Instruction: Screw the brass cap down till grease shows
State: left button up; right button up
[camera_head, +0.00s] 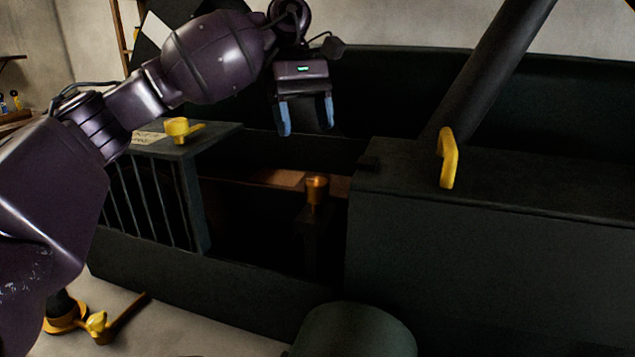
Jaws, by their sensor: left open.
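The brass cap (317,189) stands upright on top of a dark post, inside the gap between two dark green housings of the machine. I cannot make out any grease at it. My left gripper (307,130) hangs above and slightly left of the cap in the picture. Its two fingers, with blue pads, point down, are apart and hold nothing. Clear space shows between the fingertips and the cap. My right gripper is not in the view.
A slatted guard (150,205) with a yellow knob (178,128) stands left of the gap. A dark housing (480,255) with a yellow handle (447,158) and a slanting dark pipe (490,70) bounds the right. A rounded green cover (353,332) is in front. Yellow fittings (97,324) lie lower left.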

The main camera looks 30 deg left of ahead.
aim_at(316, 181)
pick_arm(q)
jog(key=x, duration=1)
jog(key=shift+d+f+b, duration=0.2)
jog(key=shift+f+b, duration=0.1)
jog(key=shift+f, duration=0.05)
jog(key=c, duration=0.9)
